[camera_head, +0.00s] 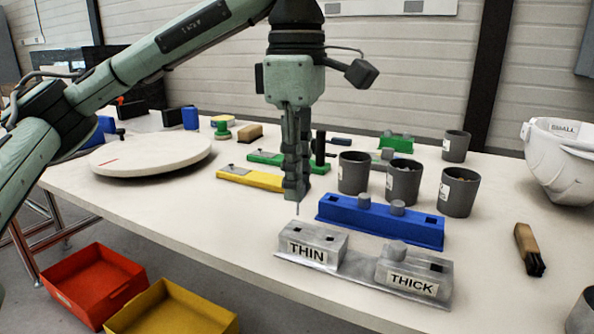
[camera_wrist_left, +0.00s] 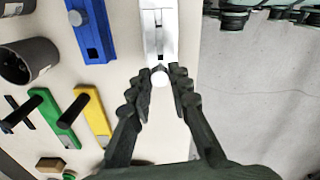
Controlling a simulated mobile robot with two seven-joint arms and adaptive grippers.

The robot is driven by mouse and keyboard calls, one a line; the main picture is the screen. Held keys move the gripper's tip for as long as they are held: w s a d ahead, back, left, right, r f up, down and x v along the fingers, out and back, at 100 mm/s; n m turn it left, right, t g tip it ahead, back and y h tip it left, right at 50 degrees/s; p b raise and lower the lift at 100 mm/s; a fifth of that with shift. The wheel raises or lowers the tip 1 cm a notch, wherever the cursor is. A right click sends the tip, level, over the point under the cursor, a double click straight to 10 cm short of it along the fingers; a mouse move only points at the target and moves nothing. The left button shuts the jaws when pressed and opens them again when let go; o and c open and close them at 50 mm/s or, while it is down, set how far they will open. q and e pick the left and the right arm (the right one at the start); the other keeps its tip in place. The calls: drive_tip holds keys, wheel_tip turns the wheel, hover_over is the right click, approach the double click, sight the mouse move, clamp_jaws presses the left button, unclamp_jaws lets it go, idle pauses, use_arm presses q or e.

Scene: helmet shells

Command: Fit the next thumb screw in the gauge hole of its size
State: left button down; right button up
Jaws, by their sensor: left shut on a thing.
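The metal gauge (camera_head: 350,268) stands near the table's front edge, with a block marked THIN (camera_head: 307,254) at left and one marked THICK (camera_head: 407,284) at right. A grey round knob (camera_head: 396,250) sits on the THICK block. Dark square openings show in both block tops. My left gripper (camera_head: 297,192) points down above and behind the THIN block, shut on a thumb screw. The screw's thin shank (camera_head: 298,210) hangs below the fingertips, apart from the block. In the left wrist view its pale round head (camera_wrist_left: 160,77) shows between the fingertips, near the gauge (camera_wrist_left: 158,35).
A blue block (camera_head: 380,222) with grey knobs lies behind the gauge. Grey cups (camera_head: 403,182) stand behind it. A yellow block (camera_head: 250,179) and a green block (camera_head: 280,160) lie at left. A brush (camera_head: 527,248) and white helmet shell (camera_head: 560,160) are at right.

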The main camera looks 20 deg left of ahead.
sight(298, 210)
use_arm(q)
drive_tip(key=shift+f, duration=0.1)
idle(0.6)
drive_tip(key=shift+f+b, duration=0.45)
drive_tip(key=shift+f, duration=0.05)
drive_tip(key=shift+f+b, duration=1.25)
drive_tip(key=shift+f, duration=0.8)
idle(1.6)
drive_tip(key=c, duration=1.3)
unclamp_jaws()
wheel_tip(298, 210, up, 12)
drive_tip(key=shift+s, duration=0.1)
